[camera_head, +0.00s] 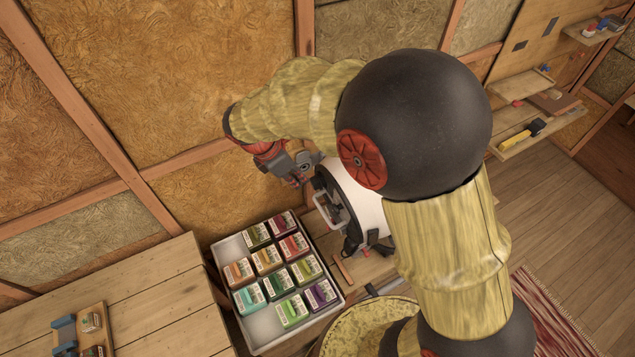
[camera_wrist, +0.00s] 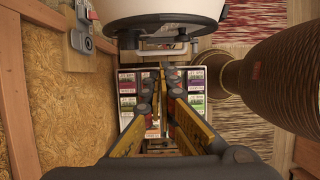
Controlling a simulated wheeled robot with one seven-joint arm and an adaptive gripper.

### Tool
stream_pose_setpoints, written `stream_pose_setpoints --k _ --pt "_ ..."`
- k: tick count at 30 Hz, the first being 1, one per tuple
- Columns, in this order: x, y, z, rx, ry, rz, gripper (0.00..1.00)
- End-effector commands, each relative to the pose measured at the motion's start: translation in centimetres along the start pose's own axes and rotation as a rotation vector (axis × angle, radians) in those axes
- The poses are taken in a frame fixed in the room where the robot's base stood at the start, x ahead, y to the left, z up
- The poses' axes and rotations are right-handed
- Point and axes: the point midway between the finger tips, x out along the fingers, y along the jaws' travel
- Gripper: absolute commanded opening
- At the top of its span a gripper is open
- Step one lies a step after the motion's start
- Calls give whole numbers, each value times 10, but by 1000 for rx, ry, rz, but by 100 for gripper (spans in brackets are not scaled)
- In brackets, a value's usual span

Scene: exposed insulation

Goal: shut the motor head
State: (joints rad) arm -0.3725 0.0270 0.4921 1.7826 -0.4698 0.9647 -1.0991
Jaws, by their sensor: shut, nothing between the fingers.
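The motor head appears to be part of a white appliance with a dark rim (camera_head: 368,212), which stands near the wall in the head view and is partly hidden behind my arm. In the wrist view, a white rounded body (camera_wrist: 165,9) with a black band and a metal bracket fills the top middle. My gripper (camera_head: 298,176) is at the upper left of the appliance, close to its dark end. In the wrist view, its fingertips (camera_wrist: 162,78) are together and empty, just below the bracket. I cannot tell whether they touch it, or how far the head is tilted.
A white tray (camera_head: 219,255) of several coloured boxes lies in front of the appliance. A wooden table (camera_head: 150,300) is at the lower left. The insulated wall (camera_head: 150,80) is close behind my gripper. Open floor (camera_head: 550,200) lies to the right.

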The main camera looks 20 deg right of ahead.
Motion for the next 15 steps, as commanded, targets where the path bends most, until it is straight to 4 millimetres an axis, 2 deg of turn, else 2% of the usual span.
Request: stream_pose_setpoints --k 5,15 --pt "17 -1 0 -4 0 -4 0" --pt "83 -2 0 -2 0 -7 0"
